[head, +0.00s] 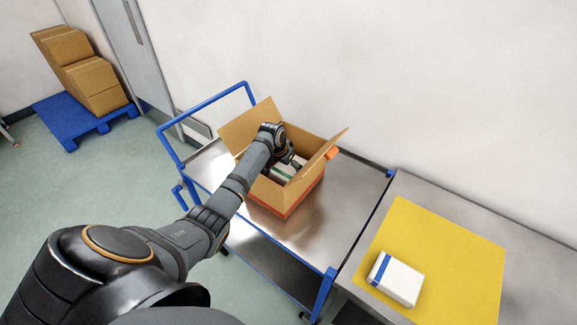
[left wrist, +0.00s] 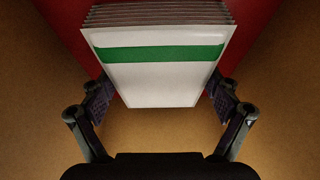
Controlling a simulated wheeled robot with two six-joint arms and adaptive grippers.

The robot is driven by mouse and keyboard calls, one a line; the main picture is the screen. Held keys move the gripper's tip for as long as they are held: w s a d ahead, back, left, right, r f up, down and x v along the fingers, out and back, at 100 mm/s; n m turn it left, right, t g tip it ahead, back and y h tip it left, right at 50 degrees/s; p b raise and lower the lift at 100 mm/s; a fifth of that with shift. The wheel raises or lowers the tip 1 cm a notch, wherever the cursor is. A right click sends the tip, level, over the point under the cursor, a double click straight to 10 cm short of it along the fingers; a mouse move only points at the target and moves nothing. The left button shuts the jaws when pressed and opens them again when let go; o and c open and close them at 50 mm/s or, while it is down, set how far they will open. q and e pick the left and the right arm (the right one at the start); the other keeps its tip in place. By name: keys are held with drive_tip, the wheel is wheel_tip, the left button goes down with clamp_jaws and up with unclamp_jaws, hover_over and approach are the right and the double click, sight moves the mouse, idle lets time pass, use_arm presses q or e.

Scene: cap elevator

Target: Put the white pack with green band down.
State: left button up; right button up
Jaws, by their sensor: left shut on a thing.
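The white pack with green band (left wrist: 150,78) is between the fingers of my left gripper (left wrist: 158,108) in the left wrist view. The gripper is shut on it. In the head view my left gripper (head: 293,163) reaches down into an open cardboard box (head: 283,202). Part of the white pack (head: 285,170) shows inside the box, below the gripper. The box walls and the arm hide the rest of it. I cannot tell whether the pack touches the box floor. My right gripper is not in view.
The box stands on a metal cart (head: 330,215) with a blue handle (head: 205,103). A white pack with a blue band (head: 402,281) lies on a yellow mat (head: 445,240) on the table at right. Boxes on a blue pallet (head: 72,128) stand back left.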

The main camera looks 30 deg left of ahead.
use_arm(q)
drive_tip(key=shift+f, duration=0.3)
drive_tip(key=shift+f, duration=0.25)
drive_tip(key=o, duration=1.2)
drive_tip(key=v, duration=1.3)
drive_tip(key=shift+w+r, duration=0.15)
